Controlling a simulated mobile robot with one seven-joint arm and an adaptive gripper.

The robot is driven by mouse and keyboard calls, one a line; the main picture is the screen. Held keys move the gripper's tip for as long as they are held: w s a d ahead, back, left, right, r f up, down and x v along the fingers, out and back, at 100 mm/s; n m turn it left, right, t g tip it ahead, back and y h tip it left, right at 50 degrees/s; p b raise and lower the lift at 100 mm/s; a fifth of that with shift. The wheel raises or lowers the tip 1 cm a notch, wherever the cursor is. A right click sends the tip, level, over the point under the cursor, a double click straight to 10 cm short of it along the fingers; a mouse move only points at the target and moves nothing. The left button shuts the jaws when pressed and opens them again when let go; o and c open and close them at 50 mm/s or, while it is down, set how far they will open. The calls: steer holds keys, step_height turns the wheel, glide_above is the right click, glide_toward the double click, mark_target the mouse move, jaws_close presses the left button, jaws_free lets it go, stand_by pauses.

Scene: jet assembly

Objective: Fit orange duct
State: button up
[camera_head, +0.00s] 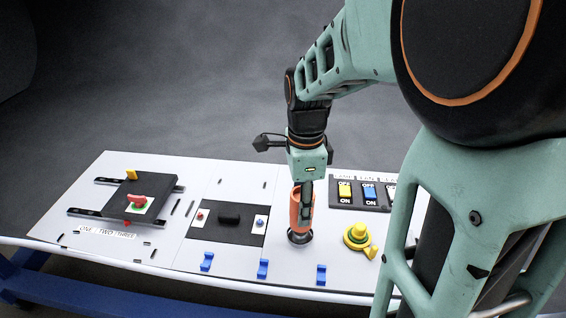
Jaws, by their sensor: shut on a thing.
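The orange duct (295,210) is an upright orange tube on the white panel (232,190). My gripper (304,196) points down from above and is shut on the duct at its upper right side. A dark round base (299,237) shows at the duct's lower end. The duct's bottom is at or just above this base; I cannot tell whether it is seated. My gripper's fingers hide part of the duct.
A yellow knob (357,236) stands close on the right, below a switch box (362,193). Blue clips (262,268) line the front edge. My arm hides the panel's right end.

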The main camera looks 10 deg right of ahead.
steer(key=shift+f+b, duration=1.5)
steer(key=shift+f, duration=0.95)
steer(key=shift+f, duration=0.4)
steer(key=o, duration=1.1)
steer(key=shift+r, duration=0.1)
